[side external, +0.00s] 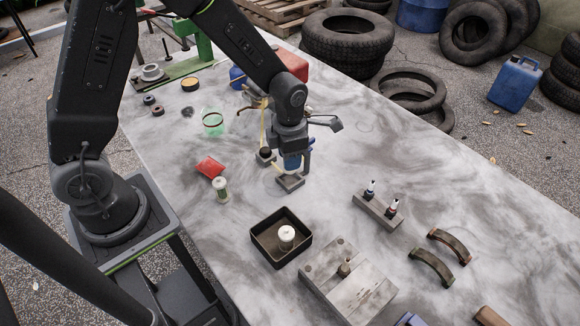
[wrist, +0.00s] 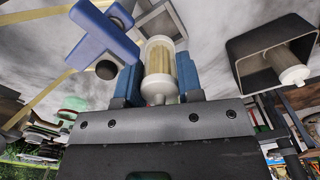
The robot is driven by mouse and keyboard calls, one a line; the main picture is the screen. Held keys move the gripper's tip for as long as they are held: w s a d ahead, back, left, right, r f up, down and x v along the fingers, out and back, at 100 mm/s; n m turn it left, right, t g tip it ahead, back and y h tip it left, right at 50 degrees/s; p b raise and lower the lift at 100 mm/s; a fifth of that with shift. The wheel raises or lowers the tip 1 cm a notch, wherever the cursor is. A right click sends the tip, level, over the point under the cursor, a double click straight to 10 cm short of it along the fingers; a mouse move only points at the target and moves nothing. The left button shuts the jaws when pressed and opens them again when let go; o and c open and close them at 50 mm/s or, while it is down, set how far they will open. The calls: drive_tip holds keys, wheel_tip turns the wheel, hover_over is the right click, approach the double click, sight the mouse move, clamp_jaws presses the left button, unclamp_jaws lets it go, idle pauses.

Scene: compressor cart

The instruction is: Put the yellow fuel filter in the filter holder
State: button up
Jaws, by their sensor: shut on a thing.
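My gripper (side external: 291,163) is shut on the yellow fuel filter (wrist: 160,65), which has a clear housing, a pleated yellowish element and a white end. The blue fingers stand on either side of it in the wrist view. In the side view the gripper and fingers mostly hide the filter. A grey square-framed piece (wrist: 158,20), which looks like the filter holder, lies just beyond the filter's far end. In the side view its grey base (side external: 290,183) is right under the gripper. I cannot tell whether filter and holder touch.
A black tray (side external: 262,236) holds a white-capped filter (side external: 286,234). Another filter (side external: 221,189) stands near a red packet (side external: 210,167). A grey block (side external: 345,288) stands at the front; the table's right side has clear patches.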

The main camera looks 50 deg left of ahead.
drive_tip(key=shift+f, duration=2.05)
drive_tip(key=shift+f, duration=0.15)
drive_tip(key=o, duration=1)
